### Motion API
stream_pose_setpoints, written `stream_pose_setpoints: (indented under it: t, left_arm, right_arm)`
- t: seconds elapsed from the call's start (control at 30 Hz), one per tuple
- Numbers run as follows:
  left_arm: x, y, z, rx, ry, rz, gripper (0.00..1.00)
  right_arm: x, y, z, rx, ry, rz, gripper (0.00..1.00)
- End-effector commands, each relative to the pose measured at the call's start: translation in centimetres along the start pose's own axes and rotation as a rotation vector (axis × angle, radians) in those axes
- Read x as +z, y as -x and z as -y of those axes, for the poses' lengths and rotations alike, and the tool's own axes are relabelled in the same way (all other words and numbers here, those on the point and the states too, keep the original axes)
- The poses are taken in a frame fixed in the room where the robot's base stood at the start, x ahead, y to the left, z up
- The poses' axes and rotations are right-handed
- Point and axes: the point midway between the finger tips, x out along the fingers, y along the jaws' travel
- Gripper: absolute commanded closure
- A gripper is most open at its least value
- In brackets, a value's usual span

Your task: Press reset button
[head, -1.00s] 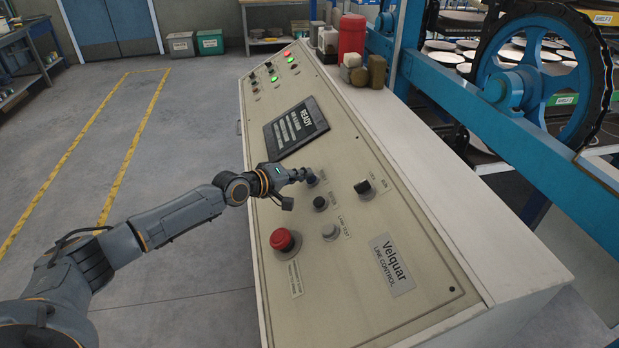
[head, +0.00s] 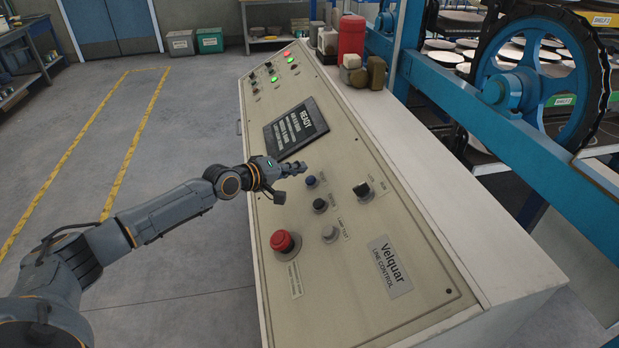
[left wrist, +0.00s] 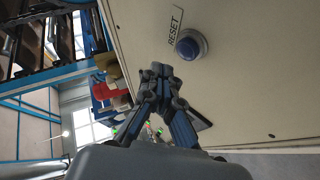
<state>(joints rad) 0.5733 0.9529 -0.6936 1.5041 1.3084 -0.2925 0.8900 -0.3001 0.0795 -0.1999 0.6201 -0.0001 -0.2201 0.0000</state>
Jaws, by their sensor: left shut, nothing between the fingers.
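The reset button is a small blue button (head: 311,181) on the sloped beige control panel (head: 352,281). In the left wrist view the blue button (left wrist: 190,45) sits in a grey ring beside a "RESET" label (left wrist: 175,25). My left gripper (head: 302,168) is shut and empty. It is just above and left of the button in the head view, apart from it, and leaves it uncovered. In the left wrist view the closed fingertips (left wrist: 160,70) are beside the button. My right gripper is not in view.
A black button (head: 320,204), a grey button (head: 329,233), a red mushroom button (head: 284,241) and a selector switch (head: 363,188) are close by. A dark screen (head: 296,128) reading "READY" lies just beyond the gripper. A red container (head: 351,38) stands on the panel's far ledge.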

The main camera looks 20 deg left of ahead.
Motion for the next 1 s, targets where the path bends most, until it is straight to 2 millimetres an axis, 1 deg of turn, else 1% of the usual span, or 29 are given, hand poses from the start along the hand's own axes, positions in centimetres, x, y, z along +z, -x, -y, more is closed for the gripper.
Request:
stream_pose_setpoints:
  t: [0.03, 0.33, 1.0]
  left_arm:
    - [-0.4, 0.5, -0.5, -0.001, -0.001, 0.0, 1.0]
    - [-1.6, 2.3, -1.7, -0.002, -0.002, 0.001, 1.0]
    - [-1.7, 2.3, -1.7, -0.001, -0.001, 0.001, 1.0]
  right_arm:
    - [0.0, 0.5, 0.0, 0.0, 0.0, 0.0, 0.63]
    - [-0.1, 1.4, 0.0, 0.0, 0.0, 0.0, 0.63]
    - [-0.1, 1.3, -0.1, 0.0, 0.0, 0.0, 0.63]
